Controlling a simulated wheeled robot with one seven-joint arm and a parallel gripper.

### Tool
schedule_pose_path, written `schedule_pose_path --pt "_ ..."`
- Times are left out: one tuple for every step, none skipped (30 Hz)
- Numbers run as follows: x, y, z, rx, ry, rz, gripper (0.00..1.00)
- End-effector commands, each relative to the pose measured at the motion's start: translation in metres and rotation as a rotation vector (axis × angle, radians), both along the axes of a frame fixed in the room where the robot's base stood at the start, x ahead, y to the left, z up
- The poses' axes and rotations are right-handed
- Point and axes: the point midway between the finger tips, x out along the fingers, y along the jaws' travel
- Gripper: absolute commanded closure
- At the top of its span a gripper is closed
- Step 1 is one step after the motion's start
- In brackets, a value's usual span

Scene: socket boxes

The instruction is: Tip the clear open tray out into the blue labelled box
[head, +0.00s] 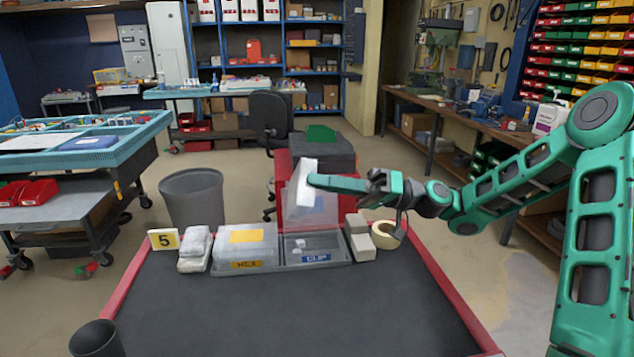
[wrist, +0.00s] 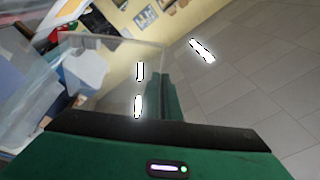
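The clear open tray (head: 303,194) is tilted steeply, nearly on edge, above the blue labelled box (head: 318,257) on the table. My gripper (head: 318,181) comes in from the right and is shut on the tray's upper part. In the wrist view the see-through tray (wrist: 112,58) sits at my gripper (wrist: 160,98), its wall by the green finger. The blue labelled box has an open top and a blue label reading something like "CLIP". A little light material seems to lie inside it, too small to identify. What is left in the tray cannot be made out.
A clear box with a yellow label (head: 245,250) adjoins on the left. The front mat (head: 290,315) is clear.

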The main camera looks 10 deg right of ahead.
Motion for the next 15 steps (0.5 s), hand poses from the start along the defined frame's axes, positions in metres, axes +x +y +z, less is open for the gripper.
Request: schedule_pose_path --pt "0.000 -0.002 -0.001 0.015 0.001 -0.001 1.00" --pt "0.000 -0.003 -0.001 0.023 0.000 -0.001 1.00" --pt "0.000 -0.005 -0.001 0.034 0.000 -0.001 1.00" --pt "0.000 -0.006 -0.002 0.042 0.001 -0.001 1.00" --pt "0.000 -0.007 -0.003 0.049 0.000 -0.001 1.00" --pt "0.000 -0.008 -0.004 0.059 0.001 0.000 1.00" --pt "0.000 -0.009 -0.004 0.067 0.001 0.000 1.00" --pt "0.000 -0.010 -0.004 0.074 0.000 0.001 1.00" --pt "0.000 -0.011 -0.005 0.086 0.001 0.001 1.00" --pt "0.000 -0.012 -0.005 0.093 0.001 0.001 1.00" --pt "0.000 -0.013 -0.006 0.100 0.001 0.002 1.00" --pt "0.000 -0.015 -0.006 0.111 0.000 0.001 1.00" --pt "0.000 -0.016 -0.007 0.119 0.000 0.000 1.00" --pt "0.000 -0.017 -0.007 0.127 -0.001 0.000 1.00" --pt "0.000 -0.019 -0.008 0.137 -0.001 0.000 1.00"
